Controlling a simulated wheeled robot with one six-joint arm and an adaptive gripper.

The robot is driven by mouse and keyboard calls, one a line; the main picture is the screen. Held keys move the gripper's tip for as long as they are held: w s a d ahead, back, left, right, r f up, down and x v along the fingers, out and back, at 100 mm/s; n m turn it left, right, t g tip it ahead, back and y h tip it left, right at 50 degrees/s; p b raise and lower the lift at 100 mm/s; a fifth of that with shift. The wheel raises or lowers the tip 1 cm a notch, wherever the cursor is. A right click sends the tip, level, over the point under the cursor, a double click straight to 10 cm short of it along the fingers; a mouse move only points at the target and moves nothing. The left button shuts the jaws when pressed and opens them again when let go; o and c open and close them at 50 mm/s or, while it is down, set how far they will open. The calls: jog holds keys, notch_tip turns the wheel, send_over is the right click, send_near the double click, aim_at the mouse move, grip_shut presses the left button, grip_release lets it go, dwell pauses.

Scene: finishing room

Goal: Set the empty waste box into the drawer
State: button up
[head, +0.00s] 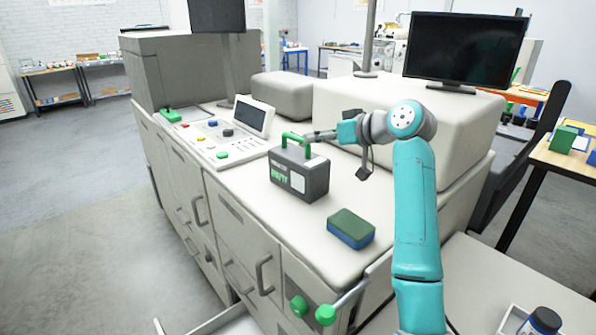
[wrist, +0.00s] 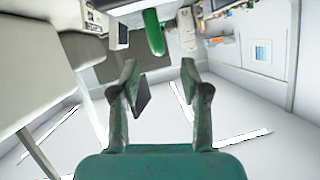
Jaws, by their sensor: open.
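The waste box (head: 299,174) is dark grey with a white label and green lettering. It stands upright on the pale machine top in the head view, its green handle (head: 296,140) raised. Its inside cannot be seen. My gripper (head: 309,137) is at the right end of the handle. In the wrist view my gripper (wrist: 159,76) is open and empty, with the green handle (wrist: 154,33) just beyond the fingertips, roughly in line with the gap. The drawer (head: 222,322) seems pulled out at the bottom of the head view; only part of its rim shows.
A green and blue sponge-like block (head: 351,229) lies in front of the box. A control panel (head: 222,139) with buttons is to its left. A monitor (head: 465,49) stands behind.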

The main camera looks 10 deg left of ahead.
aim_at(298, 140)
jog(key=shift+x, duration=3.75)
grip_shut()
